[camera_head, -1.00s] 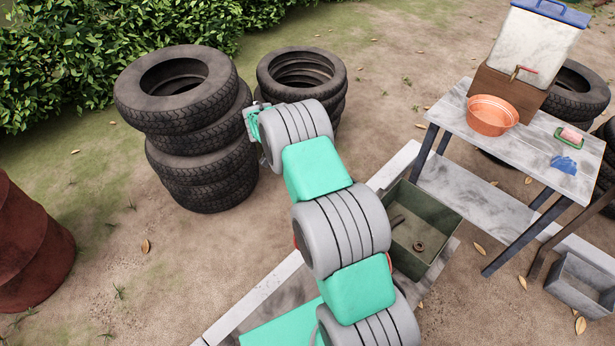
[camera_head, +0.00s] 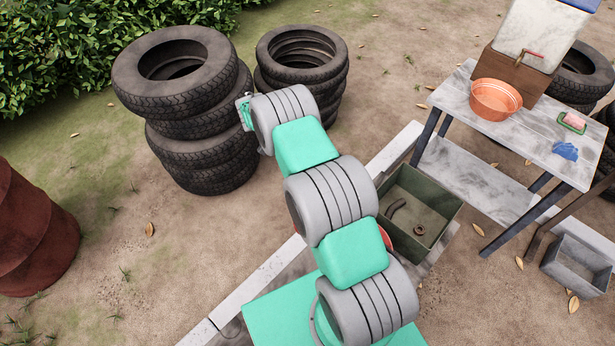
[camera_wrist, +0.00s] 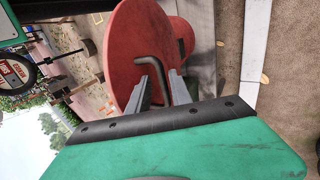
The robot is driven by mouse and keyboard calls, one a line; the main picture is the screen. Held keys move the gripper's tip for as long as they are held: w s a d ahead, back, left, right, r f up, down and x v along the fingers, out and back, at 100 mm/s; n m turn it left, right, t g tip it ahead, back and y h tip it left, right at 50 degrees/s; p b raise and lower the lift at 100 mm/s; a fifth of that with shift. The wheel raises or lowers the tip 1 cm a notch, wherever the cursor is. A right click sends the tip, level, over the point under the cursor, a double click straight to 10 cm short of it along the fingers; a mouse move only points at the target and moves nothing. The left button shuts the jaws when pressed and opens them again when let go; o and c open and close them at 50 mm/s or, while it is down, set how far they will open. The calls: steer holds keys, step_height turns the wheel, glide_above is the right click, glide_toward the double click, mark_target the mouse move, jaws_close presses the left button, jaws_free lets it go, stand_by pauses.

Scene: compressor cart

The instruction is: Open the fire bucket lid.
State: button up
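The fire bucket's round red lid (camera_wrist: 127,42) fills the upper middle of the wrist view, with a bent dark handle (camera_wrist: 150,61) on its face. Part of a red body, likely the bucket (camera_wrist: 184,28), shows behind the lid on the right. I cannot tell how far the lid stands from it. My gripper (camera_wrist: 160,76) is at the handle, its two grey fingers apart on either side of the bar. No clear contact shows. In the head view my arm hides most of the bucket; only a red edge (camera_head: 386,238) shows beside it.
Stacked tyres (camera_head: 200,150) stand at the left, with another stack (camera_head: 300,65) behind. A green open box (camera_head: 425,215) lies right of my arm. A table (camera_head: 540,150) with an orange basin (camera_head: 495,99) is at the right. A rusty red barrel (camera_head: 30,235) stands far left.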

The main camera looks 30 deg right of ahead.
steer(key=shift+o, duration=0.3)
steer(key=shift+r, duration=0.1)
step_height(320, 180, up, 3)
steer(key=shift+w+f, duration=0.1)
steer(key=s+r+b, duration=0.1)
steer(key=s+r, duration=0.1)
steer(key=s+a+r+b, duration=0.1)
steer(key=s+r, duration=0.1)
steer(key=r, duration=0.1)
steer(key=shift+s+r, duration=0.2)
steer(key=s+a+r+b, duration=0.2)
steer(key=s+r+b, duration=0.1)
steer(key=s, duration=0.6)
steer(key=shift+s+a+r+b, duration=0.2)
steer(key=shift+r+b, duration=0.1)
steer(key=shift+r, duration=0.6)
